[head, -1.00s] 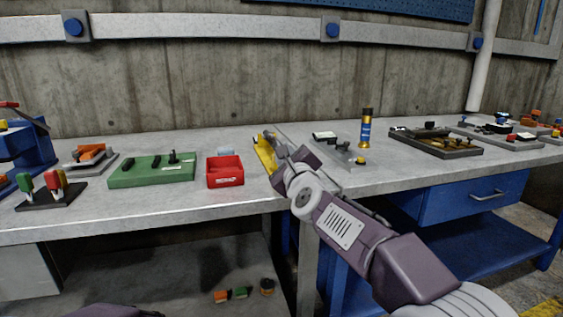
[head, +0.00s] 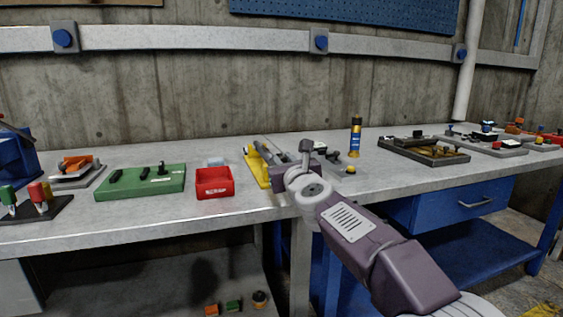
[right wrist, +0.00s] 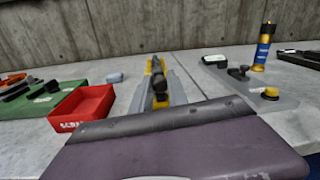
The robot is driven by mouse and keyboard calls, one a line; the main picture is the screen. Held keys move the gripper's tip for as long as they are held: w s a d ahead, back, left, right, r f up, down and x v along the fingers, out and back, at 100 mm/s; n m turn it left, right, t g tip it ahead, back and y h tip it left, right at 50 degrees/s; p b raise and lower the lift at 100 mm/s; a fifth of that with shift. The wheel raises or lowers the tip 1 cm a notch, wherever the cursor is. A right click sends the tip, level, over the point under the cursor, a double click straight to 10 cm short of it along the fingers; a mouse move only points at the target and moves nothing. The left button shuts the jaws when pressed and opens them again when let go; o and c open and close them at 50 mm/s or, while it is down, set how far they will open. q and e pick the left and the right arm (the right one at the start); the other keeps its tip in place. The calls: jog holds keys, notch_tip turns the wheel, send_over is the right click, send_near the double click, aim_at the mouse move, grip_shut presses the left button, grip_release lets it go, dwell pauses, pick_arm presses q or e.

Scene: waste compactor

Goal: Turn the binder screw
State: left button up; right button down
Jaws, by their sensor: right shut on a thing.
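The yellow fixture (head: 253,168) stands on the bench just right of the red scrap bin; I take it to hold the binder screw. My right gripper (head: 282,154) reaches over it from the front right, its body hiding part of the fixture. In the right wrist view, the grey fingers (right wrist: 160,88) point away along the fixture and close around a dark part (right wrist: 160,86) with yellow beside it. I take this dark part to be the screw's handle, but its outline is partly hidden. My left gripper is out of view.
The red scrap bin (head: 214,184) stands close on the left, with a green board (head: 140,182) beyond it. Bare bench lies along the front edge.

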jog(key=shift+f, duration=0.1)
dwell(0.3)
jog(key=c, duration=1.3)
grip_release()
jog(key=shift+d, duration=0.15)
jog(key=shift+s, duration=0.1)
jog(key=b+v, duration=0.2)
jog(key=v, duration=0.7)
